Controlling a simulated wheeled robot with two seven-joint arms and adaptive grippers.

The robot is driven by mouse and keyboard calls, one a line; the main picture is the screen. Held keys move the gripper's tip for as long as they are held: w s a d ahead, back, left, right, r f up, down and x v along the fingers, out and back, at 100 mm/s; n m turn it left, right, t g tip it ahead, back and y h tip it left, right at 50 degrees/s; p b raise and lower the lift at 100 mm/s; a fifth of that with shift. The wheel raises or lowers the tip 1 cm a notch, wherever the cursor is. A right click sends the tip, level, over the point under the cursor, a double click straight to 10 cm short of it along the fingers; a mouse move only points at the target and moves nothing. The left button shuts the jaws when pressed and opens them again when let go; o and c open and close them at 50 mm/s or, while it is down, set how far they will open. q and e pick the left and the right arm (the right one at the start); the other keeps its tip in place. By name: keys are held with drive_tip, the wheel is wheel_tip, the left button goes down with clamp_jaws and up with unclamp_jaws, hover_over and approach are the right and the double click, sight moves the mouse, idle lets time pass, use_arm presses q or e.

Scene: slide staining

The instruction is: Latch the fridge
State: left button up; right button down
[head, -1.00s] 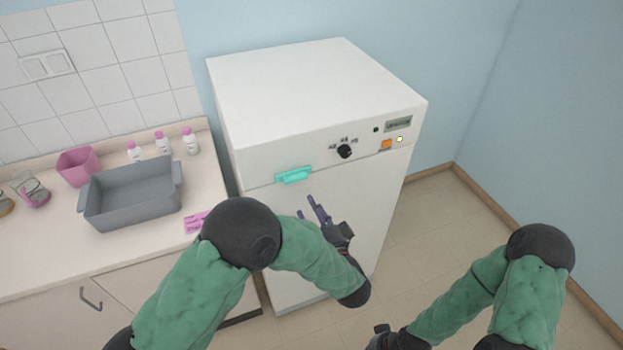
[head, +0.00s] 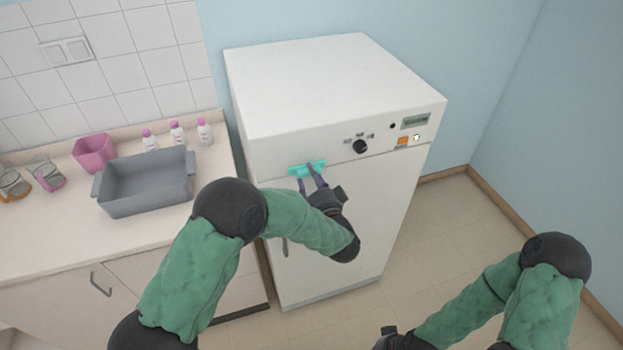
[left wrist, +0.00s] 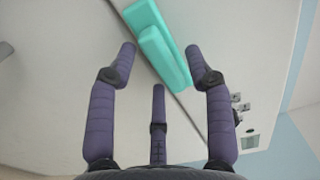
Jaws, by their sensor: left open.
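The white fridge (head: 335,215) stands against the blue wall, and its door looks shut. A teal latch (head: 298,170) sits at the seam between the upper panel and the door, left of the black knob. My left gripper (head: 309,174) is open at the latch, with its fingertips overlapping it in the head view. In the left wrist view the latch (left wrist: 160,52) lies between and just beyond the open fingers of my left gripper (left wrist: 161,52). I cannot tell whether they touch it. My right gripper (head: 388,338) is low at the bottom edge, mostly cut off.
The fridge panel carries a black knob (head: 360,146), an orange switch (head: 403,141) and a small display (head: 415,121). The counter at left holds a grey tub (head: 150,193), a pink container (head: 95,152), glass vessels and several bottles. The floor right of the fridge is clear.

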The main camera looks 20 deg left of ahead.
use_arm(q)
drive_tip(key=shift+c, duration=0.3)
clamp_jaws()
drive_tip(key=n+b, duration=0.1)
drive_tip(key=n, duration=0.5)
drive_tip(key=n+b, duration=0.1)
drive_tip(key=n, duration=0.5)
drive_tip(key=n+b, duration=0.1)
drive_tip(key=n, duration=0.4)
drive_tip(key=shift+w+d+r+n+b, duration=0.15)
drive_tip(key=shift+d+n+b, duration=0.1)
drive_tip(key=shift+n+b, duration=0.15)
idle(0.4)
